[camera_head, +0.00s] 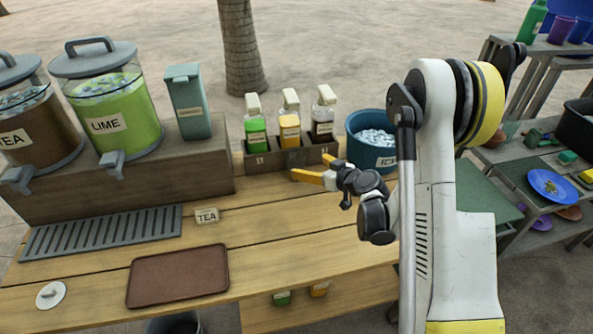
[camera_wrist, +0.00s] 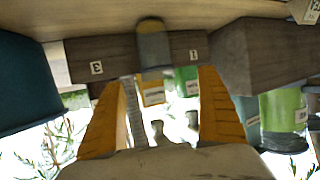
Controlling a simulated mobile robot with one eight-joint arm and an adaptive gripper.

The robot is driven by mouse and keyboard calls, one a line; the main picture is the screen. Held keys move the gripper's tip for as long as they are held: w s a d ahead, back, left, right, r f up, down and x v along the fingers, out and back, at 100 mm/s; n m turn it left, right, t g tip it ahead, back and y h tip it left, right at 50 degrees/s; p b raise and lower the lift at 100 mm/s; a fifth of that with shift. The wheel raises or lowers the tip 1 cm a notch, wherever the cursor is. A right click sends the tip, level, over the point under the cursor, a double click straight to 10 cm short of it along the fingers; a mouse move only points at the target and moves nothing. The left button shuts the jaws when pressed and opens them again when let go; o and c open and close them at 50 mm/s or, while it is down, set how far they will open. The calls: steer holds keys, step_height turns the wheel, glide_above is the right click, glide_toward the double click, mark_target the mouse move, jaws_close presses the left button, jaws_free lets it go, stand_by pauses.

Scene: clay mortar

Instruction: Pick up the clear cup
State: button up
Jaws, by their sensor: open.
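In the wrist view, which is upside down, a small see-through, round-ended thing (camera_wrist: 152,42) stands on the wooden counter in front of the bottle rack. It looks like the clear cup. It lies ahead of my gripper, between the lines of the two yellow fingers, apart from them. I cannot make it out in the head view. My gripper (camera_head: 311,176) is open and empty, low over the counter in front of the rack's right part. Its fingers spread wide in the wrist view (camera_wrist: 160,80).
The bottle rack (camera_head: 263,159) with three bottles is close beyond my gripper. A blue ice bucket (camera_head: 367,155) stands right of it, and a wooden dispenser stand (camera_head: 130,178) on the left. A brown tray (camera_head: 178,276) lies at the front; the counter's front right is clear.

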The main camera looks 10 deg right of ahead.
mark_target(291, 156)
steer(key=b+x, duration=0.1)
steer(key=x, duration=0.6)
steer(key=b+x, duration=0.1)
steer(key=x, duration=0.2)
steer(key=shift+w+d+b, duration=0.2)
steer(key=shift+w+b, duration=0.1)
steer(key=shift+b, duration=0.05)
steer(key=c, duration=1.4)
steer(key=shift+r, duration=0.15)
